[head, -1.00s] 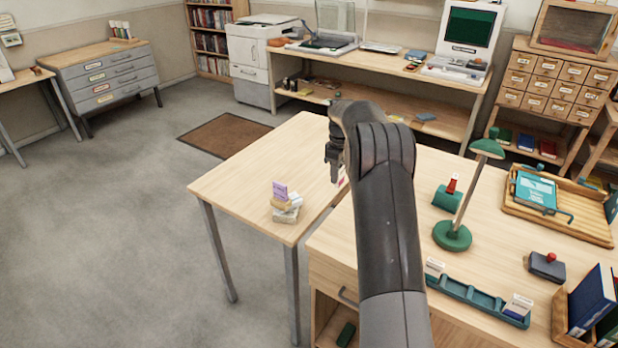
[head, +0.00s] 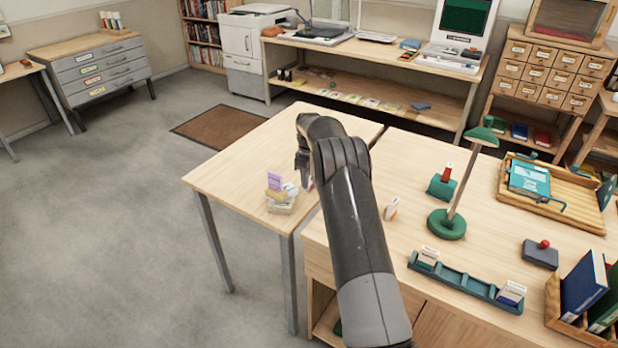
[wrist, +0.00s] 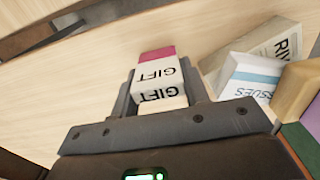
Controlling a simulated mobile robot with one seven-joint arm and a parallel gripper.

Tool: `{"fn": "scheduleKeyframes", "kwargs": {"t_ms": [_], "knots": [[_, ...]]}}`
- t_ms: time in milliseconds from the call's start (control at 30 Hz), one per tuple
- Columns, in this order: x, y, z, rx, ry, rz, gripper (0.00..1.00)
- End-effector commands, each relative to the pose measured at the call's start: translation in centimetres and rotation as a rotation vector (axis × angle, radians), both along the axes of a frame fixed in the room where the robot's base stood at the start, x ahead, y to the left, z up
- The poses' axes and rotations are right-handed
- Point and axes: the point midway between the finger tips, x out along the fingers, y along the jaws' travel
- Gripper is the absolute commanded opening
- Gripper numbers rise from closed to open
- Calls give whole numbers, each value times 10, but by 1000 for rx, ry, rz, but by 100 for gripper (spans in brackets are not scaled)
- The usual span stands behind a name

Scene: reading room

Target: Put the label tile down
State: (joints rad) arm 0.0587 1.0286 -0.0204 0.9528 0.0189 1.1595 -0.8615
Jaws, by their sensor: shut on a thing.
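My gripper (head: 303,172) is over the left table, just right of a small pile of tiles. It is shut on the label tile (wrist: 158,72), a white block with a pink end, marked GIFT, seen between the fingers in the wrist view. In the head view the arm mostly hides the held tile. I cannot tell whether it touches the tabletop (head: 235,172). The pile (head: 281,205) has a purple piece (head: 275,182) on top. In the wrist view a tile marked ISSUES (wrist: 245,80) and one marked RIV (wrist: 280,48) lie close right of the held tile.
The left table's middle and back are bare.

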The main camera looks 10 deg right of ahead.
Motion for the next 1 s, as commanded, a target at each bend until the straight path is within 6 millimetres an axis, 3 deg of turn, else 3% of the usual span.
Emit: {"fn": "scheduleKeyframes", "kwargs": {"t_ms": [200,233,467,767,1000], "knots": [[0,0,-3,1,1,0,18],[0,0,-3,1,1,0,43],[0,0,-3,1,1,0,62],[0,0,0,0,0,0,63],[0,0,36,0,-3,0,63]]}}
